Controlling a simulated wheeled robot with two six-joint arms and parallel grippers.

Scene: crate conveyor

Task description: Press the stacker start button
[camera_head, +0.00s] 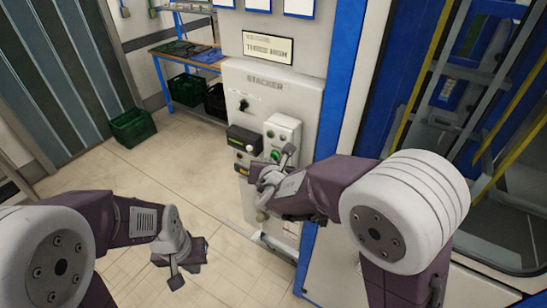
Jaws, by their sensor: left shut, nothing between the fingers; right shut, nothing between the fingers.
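The white stacker panel (262,110) stands ahead, labelled STACKER, under a sign reading THREE HIGH. A raised white control box (283,130) on it carries a green button (276,155). My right gripper (287,153) is shut and empty, with its tip close beside the green button. I cannot tell whether it touches the button. The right gripper and arm hide the lower part of the panel. My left gripper (175,280) is shut and empty, low over the floor to the left, well away from the panel.
A black knob (243,105) and a dark unit (242,140) sit left of the control box. A green crate (132,127) stands on the floor at the back left, near a blue-framed bench (173,82). A blue post (345,75) rises right of the panel. Floor at left is clear.

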